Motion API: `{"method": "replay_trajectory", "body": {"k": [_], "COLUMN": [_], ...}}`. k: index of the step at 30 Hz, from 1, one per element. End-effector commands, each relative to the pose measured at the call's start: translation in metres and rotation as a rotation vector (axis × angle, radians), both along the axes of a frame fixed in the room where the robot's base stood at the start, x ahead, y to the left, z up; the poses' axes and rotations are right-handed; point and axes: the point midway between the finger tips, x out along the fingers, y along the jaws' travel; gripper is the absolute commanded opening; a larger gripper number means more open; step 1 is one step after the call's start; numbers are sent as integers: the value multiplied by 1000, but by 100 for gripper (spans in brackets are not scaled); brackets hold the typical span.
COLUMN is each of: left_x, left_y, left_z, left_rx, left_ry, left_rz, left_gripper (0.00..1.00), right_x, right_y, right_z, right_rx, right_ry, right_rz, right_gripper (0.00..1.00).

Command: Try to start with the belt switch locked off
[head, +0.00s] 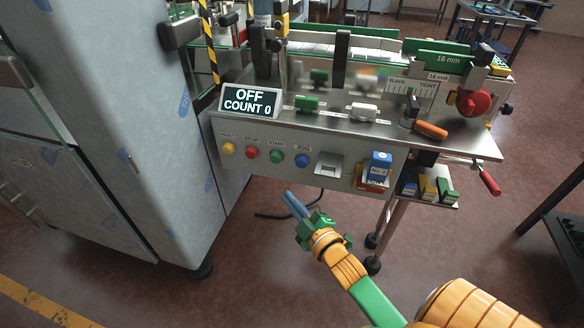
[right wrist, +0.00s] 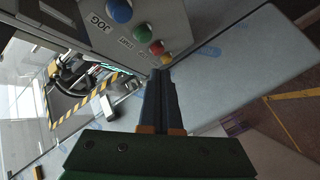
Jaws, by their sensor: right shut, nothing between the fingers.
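The machine's grey front panel carries a row of buttons: yellow (head: 228,149), red STOP (head: 252,153), green START (head: 277,156) and blue JOG (head: 302,160). A display (head: 250,100) above reads OFF, COUNT 0. My right gripper (head: 292,203) is shut and empty, below the JOG button and apart from the panel. In the right wrist view its closed fingers (right wrist: 160,75) point toward the buttons, with the blue one (right wrist: 119,11) nearest the top. My left gripper is out of view.
A tall grey cabinet (head: 120,120) stands close on the left. An orange handle (head: 430,131) and red knob (head: 473,103) sit on the machine's top right. A red-handled crank (head: 489,181) sticks out at the right. The floor before the panel is mostly clear.

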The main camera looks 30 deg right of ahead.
Motion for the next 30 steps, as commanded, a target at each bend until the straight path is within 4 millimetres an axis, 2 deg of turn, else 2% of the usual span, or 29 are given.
{"method": "replay_trajectory", "body": {"k": [8, 20, 30], "left_x": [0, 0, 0], "left_y": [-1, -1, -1], "left_z": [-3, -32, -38], "left_rx": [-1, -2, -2], "left_ry": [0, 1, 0], "left_rz": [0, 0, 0], "left_gripper": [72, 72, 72], "right_x": [4, 40, 57], "right_y": [-4, -47, -66], "right_z": [-2, -5, -1], "right_rx": [-2, -3, 1], "right_ry": [3, 2, 4], "right_rz": [1, 1, 0], "right_gripper": [0, 0, 0]}}
